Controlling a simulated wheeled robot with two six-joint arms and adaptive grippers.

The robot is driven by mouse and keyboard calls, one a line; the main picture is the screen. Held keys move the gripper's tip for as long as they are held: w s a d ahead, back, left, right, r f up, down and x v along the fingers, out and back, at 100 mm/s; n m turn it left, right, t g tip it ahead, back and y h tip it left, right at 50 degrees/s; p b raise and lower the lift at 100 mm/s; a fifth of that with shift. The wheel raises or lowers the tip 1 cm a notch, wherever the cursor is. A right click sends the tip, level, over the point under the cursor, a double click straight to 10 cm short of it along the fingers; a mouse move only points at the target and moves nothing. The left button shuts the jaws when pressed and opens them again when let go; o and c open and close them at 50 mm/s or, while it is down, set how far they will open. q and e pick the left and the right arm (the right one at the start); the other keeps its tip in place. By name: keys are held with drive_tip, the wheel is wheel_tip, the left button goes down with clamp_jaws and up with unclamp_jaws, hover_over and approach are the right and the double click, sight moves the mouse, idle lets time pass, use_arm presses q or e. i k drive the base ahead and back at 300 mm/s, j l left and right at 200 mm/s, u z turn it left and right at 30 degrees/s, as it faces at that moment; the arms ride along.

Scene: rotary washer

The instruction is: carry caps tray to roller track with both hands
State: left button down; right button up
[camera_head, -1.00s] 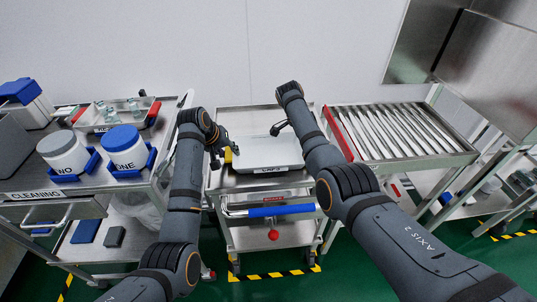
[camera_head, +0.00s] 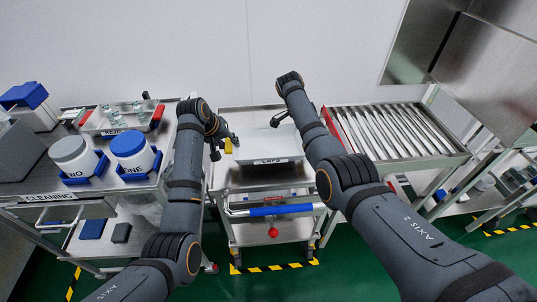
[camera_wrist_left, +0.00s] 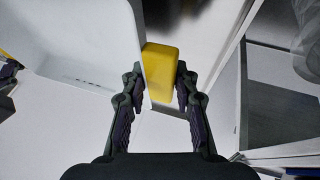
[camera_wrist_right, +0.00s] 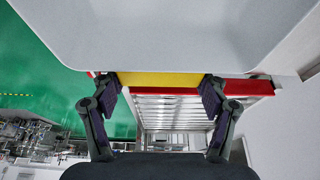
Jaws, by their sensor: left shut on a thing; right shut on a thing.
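The white caps tray (camera_head: 270,142), its front label partly readable, is held above the steel cart between my two arms. It looks roughly level. My left gripper (camera_head: 222,144) is at the tray's left end. In the left wrist view its fingers (camera_wrist_left: 158,82) close around a yellow handle (camera_wrist_left: 160,64). My right gripper (camera_wrist_right: 162,88) is shut on the other yellow handle (camera_wrist_right: 158,79) in the right wrist view; in the head view my right arm partly covers that end. The roller track (camera_head: 395,130), with metal rollers and a red end bar, stands right of the cart.
The steel cart (camera_head: 232,177) with a blue push handle (camera_head: 282,210) stands below the tray. A white wall is behind.

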sight(395, 136)
drive_tip(key=i+l, duration=0.1)
drive_tip(key=l, duration=1.65)
drive_tip(key=i+l, duration=0.15)
drive_tip(key=l, duration=0.75)
